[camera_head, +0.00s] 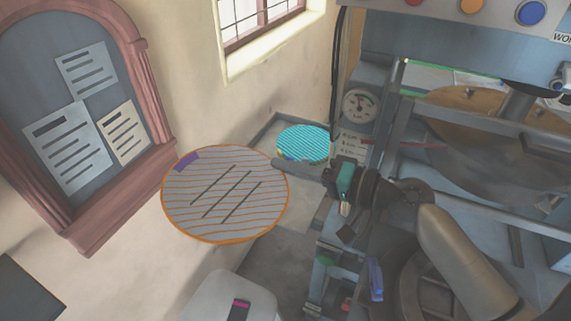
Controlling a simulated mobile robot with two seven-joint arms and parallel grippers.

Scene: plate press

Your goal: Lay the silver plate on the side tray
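The silver plate (225,205) is a large grey disc with an orange rim, wavy orange lines, dark strokes and a purple patch at its upper left. It is in the air left of the press, with its face towards the camera. The side tray (264,132) is a grey tray against the wall, behind and right of the plate. A cyan striped disc (304,140) is in its back part. The silver plate hides part of the tray's left side. My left gripper is not in view.
The press (400,190) fills the right side, with a dial gauge (360,106), bars and a large brown-grey disc (480,120). A notice board (75,70) hangs on the left wall, near the plate. The tray's front part (296,192) looks clear.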

